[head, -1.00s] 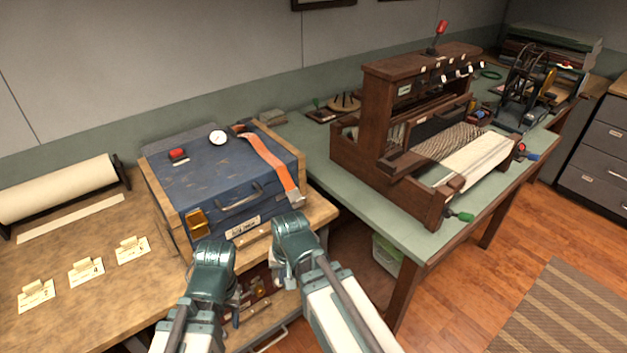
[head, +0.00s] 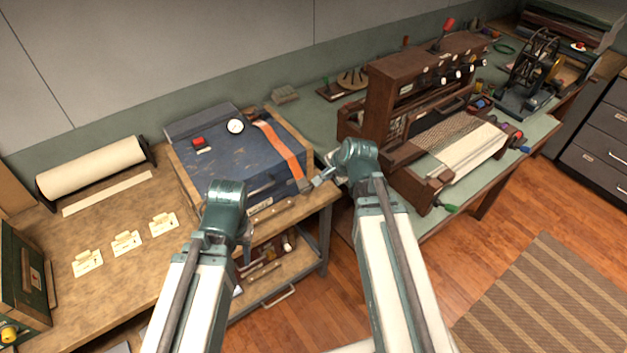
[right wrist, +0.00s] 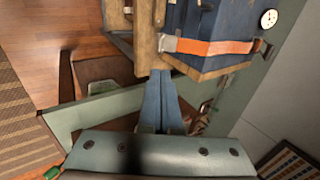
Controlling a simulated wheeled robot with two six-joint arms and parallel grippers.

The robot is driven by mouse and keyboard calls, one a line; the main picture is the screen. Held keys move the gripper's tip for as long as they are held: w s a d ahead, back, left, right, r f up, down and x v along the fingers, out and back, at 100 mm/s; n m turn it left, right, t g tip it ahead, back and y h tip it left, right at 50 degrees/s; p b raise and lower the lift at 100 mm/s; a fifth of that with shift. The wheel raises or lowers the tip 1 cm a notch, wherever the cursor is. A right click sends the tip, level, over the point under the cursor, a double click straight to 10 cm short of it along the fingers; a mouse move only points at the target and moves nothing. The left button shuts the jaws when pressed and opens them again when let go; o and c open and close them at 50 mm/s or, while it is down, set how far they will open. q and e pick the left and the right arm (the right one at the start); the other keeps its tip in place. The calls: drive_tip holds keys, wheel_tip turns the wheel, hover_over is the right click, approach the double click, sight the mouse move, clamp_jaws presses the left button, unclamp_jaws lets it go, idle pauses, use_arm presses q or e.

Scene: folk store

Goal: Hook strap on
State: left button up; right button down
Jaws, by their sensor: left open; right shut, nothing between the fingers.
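An orange strap (head: 280,147) lies over the lid of a blue case (head: 224,158) and hangs down its front near the right corner. Its metal end (head: 305,186) is at the case's lower front edge; it also shows in the right wrist view (right wrist: 168,43). My right gripper (head: 322,178) is shut and empty, just right of the strap's end. In the right wrist view its closed fingers (right wrist: 161,85) point toward the wooden edge beside the case, below the metal end and apart from it. My left gripper (head: 245,245) is open and empty, in front of the case.
A round white gauge (head: 235,126) and a red-topped part (head: 198,142) are on the lid. A paper roll (head: 92,167) and several label cards (head: 126,243) are on the bench at left. A wooden loom (head: 425,95) stands close on the green table at right.

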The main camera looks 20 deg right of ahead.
sight(309, 187)
drive_tip(key=b+x, duration=1.1)
drive_tip(key=x, duration=0.3)
drive_tip(key=shift+f+b, duration=0.1)
drive_tip(key=shift+b, duration=0.25)
drive_tip(key=w+f+t+b, duration=0.1)
drive_tip(key=f+t+b, duration=0.1)
drive_tip(key=b, duration=0.3)
drive_tip(key=w+f+t+y+b, duration=0.1)
drive_tip(key=f+b, duration=0.1)
drive_tip(key=b, duration=0.3)
drive_tip(key=w+a+f+t+y+b, duration=0.1)
drive_tip(key=f+t+b, duration=0.1)
drive_tip(key=b, duration=0.3)
drive_tip(key=shift+w+a+f+t, duration=0.1)
drive_tip(key=shift+f+t, duration=0.2)
drive_tip(key=shift+f, duration=0.05)
drive_tip(key=shift+b+x, duration=0.7)
drive_tip(key=shift+x, duration=0.3)
drive_tip(key=shift+a+f, duration=0.1)
